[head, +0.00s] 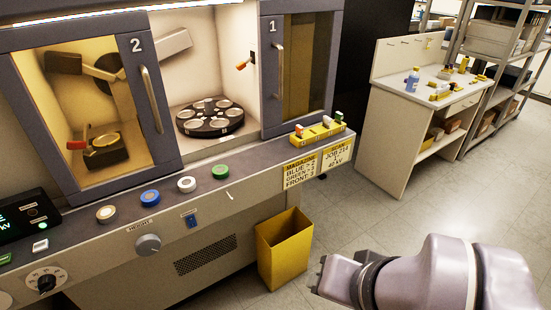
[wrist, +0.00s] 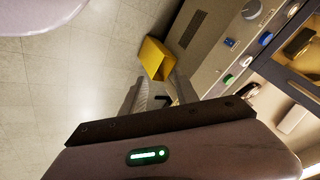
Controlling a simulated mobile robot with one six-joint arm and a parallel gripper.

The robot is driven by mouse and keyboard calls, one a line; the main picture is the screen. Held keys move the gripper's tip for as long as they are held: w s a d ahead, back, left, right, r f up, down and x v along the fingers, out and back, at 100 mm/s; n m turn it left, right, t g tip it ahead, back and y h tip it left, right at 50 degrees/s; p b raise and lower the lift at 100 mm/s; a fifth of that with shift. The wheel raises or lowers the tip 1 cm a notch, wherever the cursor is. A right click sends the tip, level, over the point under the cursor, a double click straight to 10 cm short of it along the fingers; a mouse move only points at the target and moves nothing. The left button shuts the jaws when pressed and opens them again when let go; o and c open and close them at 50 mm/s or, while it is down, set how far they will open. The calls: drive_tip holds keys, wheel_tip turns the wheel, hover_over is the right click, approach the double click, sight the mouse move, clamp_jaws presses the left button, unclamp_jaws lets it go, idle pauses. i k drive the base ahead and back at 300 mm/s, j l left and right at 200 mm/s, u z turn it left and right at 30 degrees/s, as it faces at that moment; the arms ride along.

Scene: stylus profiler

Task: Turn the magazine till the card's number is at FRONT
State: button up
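The magazine (head: 210,120) is a black round disc with several silver round seats and a central knob. It lies in the lit middle bay of the cabinet, with no door pane in front of it. Small white marks show on its rim, and one near the front looks like an 8, but I cannot be sure. The yellow magazine card (head: 300,170) on the front edge reads BLUE, GREEN and FRONT with numbers; FRONT looks like 3, too small to be sure. My gripper (head: 321,274) is far from the magazine, low at the right. The wrist view shows its fingers (wrist: 157,92) apart and empty.
Door 2 (head: 148,100) and door 1 (head: 279,70) flank the bay. A red-orange lever (head: 244,63) is on its wall. Several buttons, including a green one (head: 220,171), line the ledge. A yellow bin (head: 284,250) stands below. Floor is clear towards the side bench (head: 400,130).

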sight(208, 117)
drive_tip(key=i+j+z, duration=0.15)
drive_tip(key=i+j, duration=0.65)
drive_tip(key=i, duration=0.1)
